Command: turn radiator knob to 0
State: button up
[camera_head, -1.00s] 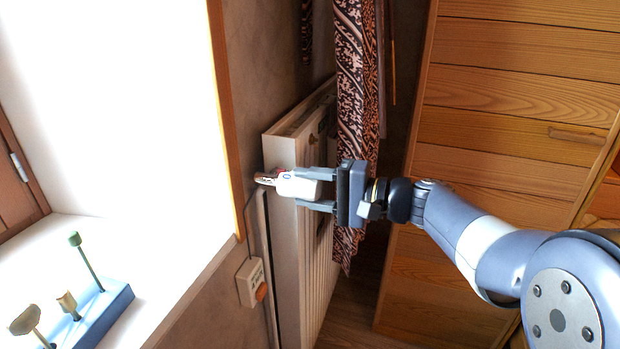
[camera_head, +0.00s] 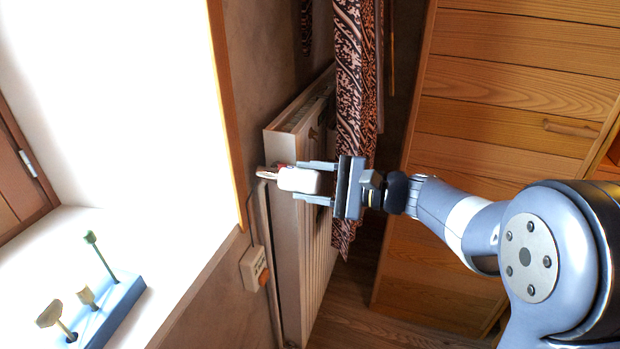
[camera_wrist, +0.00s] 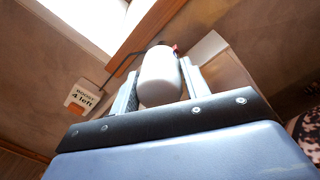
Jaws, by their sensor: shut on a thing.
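The white radiator knob (camera_head: 298,181) sticks out at the top corner of the cream radiator (camera_head: 287,228) in the head view. My gripper (camera_head: 315,182) is shut on the knob, with one finger along its upper side and one along its lower side. In the wrist view the rounded knob (camera_wrist: 159,78) sits between the two fingers of my gripper (camera_wrist: 157,92). A small red part shows behind it. The number marks on the knob cannot be read.
A patterned curtain (camera_head: 350,90) hangs close behind my gripper. Wooden cabinets (camera_head: 500,130) stand right. A blue stand (camera_head: 110,312) is on the sill.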

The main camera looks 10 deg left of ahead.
jog(key=shift+f, duration=0.2)
jog(key=o, duration=0.9)
jog(key=shift+r, duration=0.1)
jog(key=d, duration=1.1)
jog(key=shift+s+r, duration=0.3)
jog(key=shift+s, duration=0.05)
jog(key=shift+a, duration=0.1)
jog(key=a, duration=1.1)
jog(key=shift+w+f, duration=0.25)
jog(key=shift+w, duration=0.05)
jog(key=shift+d, duration=0.1)
jog(key=shift+d, duration=0.1)
